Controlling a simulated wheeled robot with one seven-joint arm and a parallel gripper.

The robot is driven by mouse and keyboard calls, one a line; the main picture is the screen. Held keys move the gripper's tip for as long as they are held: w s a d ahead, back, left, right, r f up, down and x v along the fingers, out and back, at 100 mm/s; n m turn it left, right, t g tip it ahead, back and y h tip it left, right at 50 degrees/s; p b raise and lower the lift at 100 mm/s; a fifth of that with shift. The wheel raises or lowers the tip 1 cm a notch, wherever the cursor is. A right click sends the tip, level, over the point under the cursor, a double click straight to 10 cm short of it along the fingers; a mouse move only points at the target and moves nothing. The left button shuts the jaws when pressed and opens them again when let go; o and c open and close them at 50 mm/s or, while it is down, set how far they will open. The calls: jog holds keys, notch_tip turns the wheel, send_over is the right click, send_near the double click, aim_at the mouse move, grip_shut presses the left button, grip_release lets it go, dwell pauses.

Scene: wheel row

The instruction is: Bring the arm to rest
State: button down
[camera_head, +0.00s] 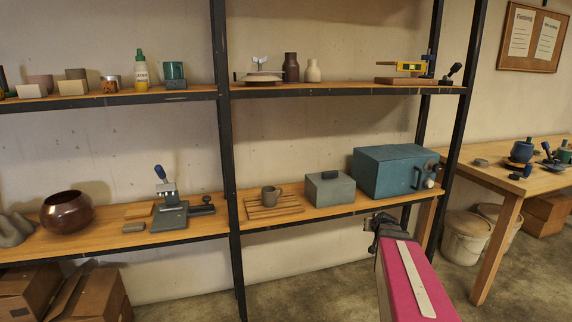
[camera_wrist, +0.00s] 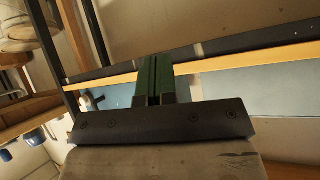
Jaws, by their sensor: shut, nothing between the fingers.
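My gripper (camera_head: 383,226) shows at the end of my pink arm link in the head view, low and right of centre. It is in front of the lower shelf, just below the blue box-shaped oven (camera_head: 385,172). In the wrist view my gripper (camera_wrist: 153,62) has its two dark green fingers together, with nothing between them. The wrist view also shows part of a blue surface (camera_wrist: 275,90) beyond the shelf edge.
A black shelf post (camera_head: 460,130) stands right of my gripper. A wooden table (camera_head: 470,172) and white buckets (camera_head: 465,236) are further right. Open floor lies below.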

jog(key=s+a+f+n+g, duration=0.1)
jog(key=s+a+f+g, duration=0.3)
jog(key=s+a, duration=0.5)
jog(key=s+a+f+g, duration=0.4)
jog(key=s+a+g, duration=0.2)
jog(key=s+a, duration=0.3)
jog(key=s, duration=0.3)
jog(key=shift+s+f+n+g, duration=0.15)
jog(key=shift+s+n+g, duration=0.15)
jog(key=shift+s+n, duration=0.1)
